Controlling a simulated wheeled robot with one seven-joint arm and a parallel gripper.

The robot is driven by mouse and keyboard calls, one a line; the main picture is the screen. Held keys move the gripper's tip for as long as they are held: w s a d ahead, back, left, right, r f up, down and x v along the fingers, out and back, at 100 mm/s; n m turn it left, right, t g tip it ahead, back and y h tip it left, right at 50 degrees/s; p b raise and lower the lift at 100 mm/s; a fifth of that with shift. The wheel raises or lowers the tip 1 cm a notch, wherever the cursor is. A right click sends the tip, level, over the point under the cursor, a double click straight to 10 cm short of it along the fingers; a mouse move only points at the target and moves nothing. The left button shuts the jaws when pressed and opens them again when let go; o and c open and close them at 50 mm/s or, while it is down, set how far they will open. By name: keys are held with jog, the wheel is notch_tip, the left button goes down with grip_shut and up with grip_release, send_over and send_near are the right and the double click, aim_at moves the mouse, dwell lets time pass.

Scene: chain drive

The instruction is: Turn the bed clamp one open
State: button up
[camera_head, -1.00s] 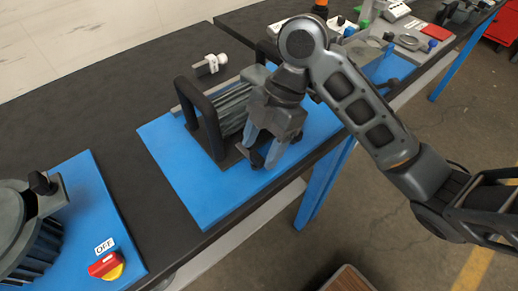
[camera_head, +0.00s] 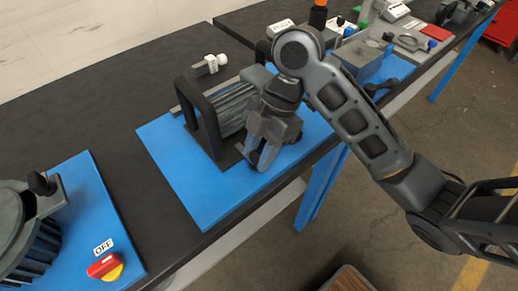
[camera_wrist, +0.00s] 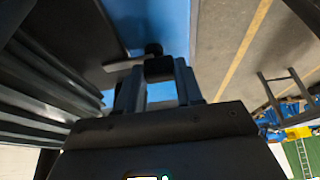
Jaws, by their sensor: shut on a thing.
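The finned grey motor (camera_head: 236,108) sits on a dark bed plate with a black frame (camera_head: 207,122) at its left end, on a blue board (camera_head: 180,184). My gripper (camera_head: 260,158) points down at the plate's front corner, beside the motor. In the wrist view my gripper (camera_wrist: 158,82) is shut on a small black block (camera_wrist: 158,68), which looks like part of bed clamp one. A dark knob (camera_wrist: 153,48) and a short grey bar (camera_wrist: 122,65) show just beyond it. In the head view my fingers mostly hide the clamp, so its turn angle cannot be told.
At left, another blue board carries a ribbed grey machine (camera_head: 28,235) and a red and yellow switch (camera_head: 105,267) by an OFF label. A white fitting (camera_head: 211,64) lies behind the motor. More fixtures crowd the far bench. The board's front left area is clear.

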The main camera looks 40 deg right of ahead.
jog(key=shift+c, duration=0.6)
jog(key=shift+m+b, duration=0.3)
jog(key=m+t+b, duration=0.1)
jog(key=m+b, duration=0.1)
jog(key=shift+a+f+m, duration=0.1)
jog(key=shift+f+m, duration=0.05)
jog(key=shift+m, duration=0.25)
jog(key=m+t+b, duration=0.1)
jog(key=m, duration=0.1)
jog(key=m+t+h+b, duration=0.1)
jog(key=m+b, duration=0.1)
jog(key=m, duration=0.1)
jog(key=shift+s+a, duration=0.1)
jog(key=shift+a, duration=0.05)
jog(key=m, duration=0.2)
jog(key=m+t+h, duration=0.1)
jog(key=m, duration=0.1)
jog(key=shift+a+r+m+h+b, duration=0.2)
jog(key=shift+m+h+b, duration=0.1)
jog(key=shift+m+b, duration=0.1)
jog(key=m+h, duration=0.1)
jog(key=m, duration=0.1)
jog(key=m+p, duration=0.1)
jog(key=m, duration=0.1)
jog(key=shift+a+m+t+h, duration=0.1)
jog(key=shift+m+t+h, duration=0.2)
jog(key=shift+h, duration=0.1)
jog(key=shift+p, duration=0.3)
